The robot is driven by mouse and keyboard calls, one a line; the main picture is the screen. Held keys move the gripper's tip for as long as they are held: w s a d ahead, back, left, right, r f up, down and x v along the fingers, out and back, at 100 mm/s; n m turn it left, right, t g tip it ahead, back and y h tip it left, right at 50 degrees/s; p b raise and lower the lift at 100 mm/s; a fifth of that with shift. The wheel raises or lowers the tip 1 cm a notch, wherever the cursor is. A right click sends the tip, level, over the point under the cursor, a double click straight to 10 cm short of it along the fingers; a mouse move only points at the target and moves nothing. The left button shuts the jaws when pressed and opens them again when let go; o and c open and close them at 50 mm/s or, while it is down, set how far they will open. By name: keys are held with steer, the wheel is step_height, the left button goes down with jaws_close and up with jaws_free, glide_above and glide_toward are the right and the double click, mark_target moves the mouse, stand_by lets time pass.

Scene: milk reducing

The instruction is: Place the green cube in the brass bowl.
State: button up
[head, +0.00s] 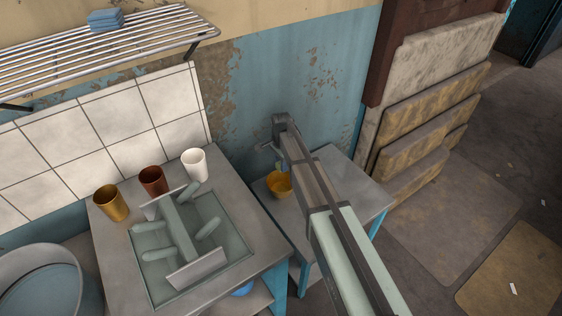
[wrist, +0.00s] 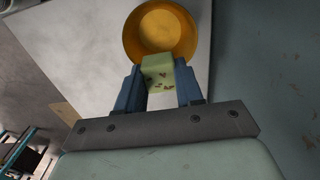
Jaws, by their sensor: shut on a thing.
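The brass bowl (head: 280,184) stands on the small grey table, partly behind my arm in the head view. In the wrist view the bowl (wrist: 160,32) is seen from above with its inside empty. My gripper (wrist: 160,76) is shut on the green cube (wrist: 158,72), with a blue finger on each side of it. The cube overlaps the bowl's near rim in the wrist view; how high it is above the bowl I cannot tell. In the head view my gripper (head: 279,166) is small, just above the bowl, and the cube cannot be made out there.
The small table (head: 345,180) has free room right of the bowl and borders the blue wall. To the left, a workbench (head: 262,240) holds a gold cup (head: 112,204), a brown cup (head: 153,181), a white cup (head: 195,165) and a tray (head: 230,251) with a grey-green fixture.

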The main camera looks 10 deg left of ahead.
glide_above(281, 190)
steer(key=shift+w+f, duration=0.15)
steer(key=shift+f, duration=4.8)
steer(key=o, duration=1.1)
steer(key=shift+r, duration=0.1)
steer(key=shift+r, duration=3.45)
